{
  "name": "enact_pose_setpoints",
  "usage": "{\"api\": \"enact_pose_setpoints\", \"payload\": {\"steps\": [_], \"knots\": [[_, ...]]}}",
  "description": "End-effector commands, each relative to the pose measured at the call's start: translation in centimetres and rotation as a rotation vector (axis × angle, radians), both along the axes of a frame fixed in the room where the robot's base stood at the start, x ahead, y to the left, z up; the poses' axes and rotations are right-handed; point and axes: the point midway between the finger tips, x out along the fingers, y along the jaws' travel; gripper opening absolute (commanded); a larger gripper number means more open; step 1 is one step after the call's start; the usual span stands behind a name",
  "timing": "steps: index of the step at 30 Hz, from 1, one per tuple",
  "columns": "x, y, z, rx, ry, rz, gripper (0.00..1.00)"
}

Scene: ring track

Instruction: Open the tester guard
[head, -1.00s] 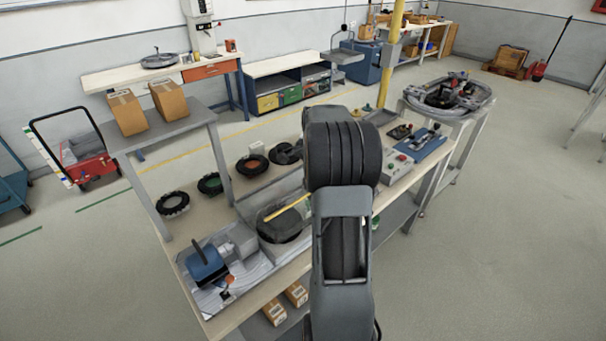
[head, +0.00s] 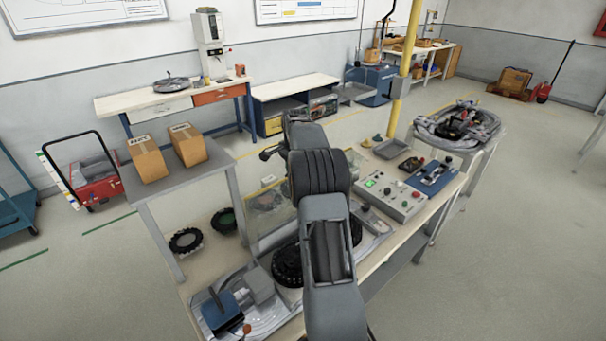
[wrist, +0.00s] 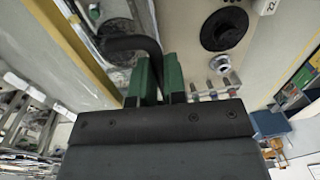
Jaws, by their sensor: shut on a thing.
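The tester guard (head: 268,222), a clear panel with yellow edging, stands roughly upright behind the black ring (head: 287,266) on the grey tester. My arm hides its right part. In the wrist view, the guard's yellow edge strip (wrist: 62,32) runs along the upper left, and a black bent handle (wrist: 135,44) reaches to my gripper. My gripper (wrist: 160,75) has green fingers and is shut on this handle. In the head view my gripper is hidden behind my arm.
A control box (head: 393,197) with a green light and several buttons stands right of my arm. A blue device (head: 218,312) sits at the bench's front left. A grey raised shelf (head: 185,182) with two cartons rises at the left.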

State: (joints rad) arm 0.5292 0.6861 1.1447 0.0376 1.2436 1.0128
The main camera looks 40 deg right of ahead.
Motion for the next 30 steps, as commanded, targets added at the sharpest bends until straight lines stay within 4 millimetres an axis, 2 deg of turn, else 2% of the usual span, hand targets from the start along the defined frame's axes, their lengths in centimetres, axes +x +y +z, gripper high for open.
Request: {"api": "enact_pose_setpoints", "payload": {"steps": [1, 6, 12, 30], "knots": [[0.7, 0.3, -0.9, 0.009, 0.014, 0.004, 0.0], [2.5, 0.3, -1.2, 0.011, 0.017, 0.003, 0.0], [3.8, 0.3, -1.5, 0.011, 0.019, 0.003, 0.0], [4.4, 0.3, -1.6, 0.012, 0.022, 0.002, 0.0]]}}
